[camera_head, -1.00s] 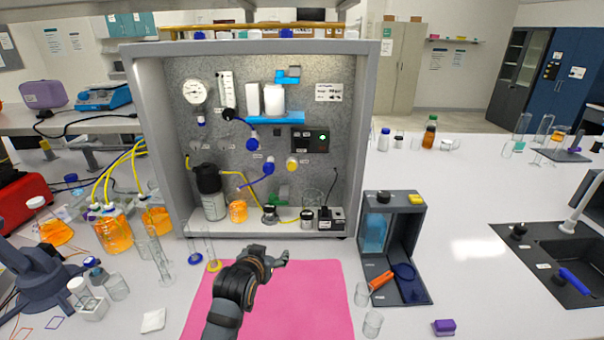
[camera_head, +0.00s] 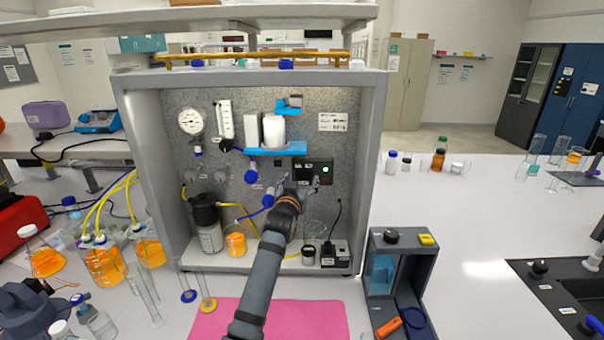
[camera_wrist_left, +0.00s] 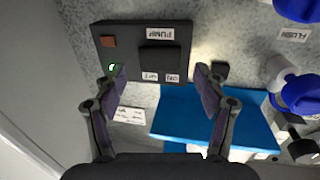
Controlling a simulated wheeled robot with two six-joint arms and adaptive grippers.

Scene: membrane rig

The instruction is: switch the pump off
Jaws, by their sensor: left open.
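The pump panel (camera_head: 314,171) is a black box on the back wall of the grey rig, with a lit green light (camera_head: 325,169). Contact cannot be told. My right gripper is not in view.
A blue shelf (camera_head: 276,151) with white cylinders sits above the panel. Blue knobs (camera_head: 251,176) and a gauge (camera_head: 191,121) are to its left. Bottles, tubing and a small black box (camera_head: 335,254) stand on the rig floor. A pink mat (camera_head: 318,318) lies in front.

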